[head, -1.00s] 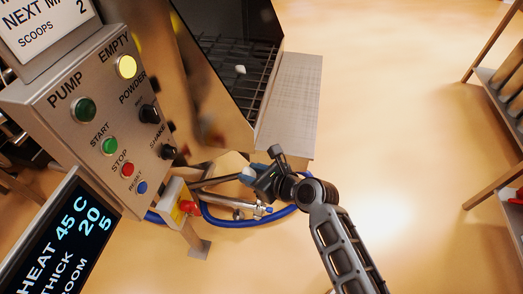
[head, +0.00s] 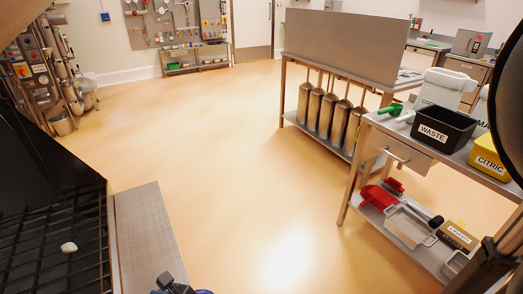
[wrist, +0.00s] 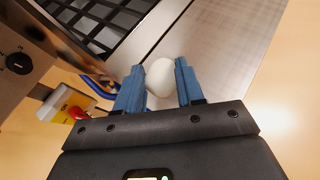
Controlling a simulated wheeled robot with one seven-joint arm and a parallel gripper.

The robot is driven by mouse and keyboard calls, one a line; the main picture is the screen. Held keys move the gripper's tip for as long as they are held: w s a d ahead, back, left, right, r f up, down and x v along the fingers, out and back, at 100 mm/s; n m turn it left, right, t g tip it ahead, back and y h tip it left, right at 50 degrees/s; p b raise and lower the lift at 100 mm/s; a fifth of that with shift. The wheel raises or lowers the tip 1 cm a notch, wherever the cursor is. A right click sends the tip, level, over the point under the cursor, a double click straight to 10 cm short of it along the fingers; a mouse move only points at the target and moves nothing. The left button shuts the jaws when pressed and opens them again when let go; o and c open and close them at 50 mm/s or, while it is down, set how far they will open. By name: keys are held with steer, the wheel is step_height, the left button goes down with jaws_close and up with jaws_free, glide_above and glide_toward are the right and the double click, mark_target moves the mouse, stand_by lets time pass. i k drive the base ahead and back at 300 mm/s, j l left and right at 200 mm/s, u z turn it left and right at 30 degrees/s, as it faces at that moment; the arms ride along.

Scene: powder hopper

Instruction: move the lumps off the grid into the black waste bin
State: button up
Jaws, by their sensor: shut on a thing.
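My gripper (wrist: 152,88) has blue fingers in the wrist view and is shut on a white rounded lump (wrist: 160,76). It is over or near the metal ledge beside the hopper; the exact height is unclear. Another white lump (head: 69,247) lies on the dark grid (head: 32,262) at the lower left of the head view. Part of the grid (wrist: 112,14) shows at the top of the wrist view, with no lump visible on that part. The black waste bin (head: 460,132), labelled WASTE, stands on a bench at the right; its inside is mostly hidden.
The bench (head: 440,158) also holds a yellow CITRIC box (head: 492,160) and white containers (head: 442,90). A red scoop (head: 378,196) and trays are on its lower shelf. A shelf unit with metal canisters (head: 328,112) stands behind. The floor between hopper and bench is clear.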

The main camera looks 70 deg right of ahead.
mark_target(433, 145)
steer(key=i+z, duration=0.1)
steer(key=z, duration=0.45)
steer(key=i+j+z, duration=0.1)
steer(key=z, duration=0.4)
steer(key=j+z, duration=0.1)
steer(key=z, duration=0.45)
steer(key=i+j+z, duration=0.1)
steer(key=z, duration=0.4)
steer(key=j+z, duration=0.2)
steer(key=z, duration=0.35)
steer(key=j+z, duration=0.2)
steer(key=z, duration=0.3)
steer(key=j+z, duration=0.15)
steer(key=z, duration=0.4)
steer(key=j+z, duration=0.15)
steer(key=z, duration=0.35)
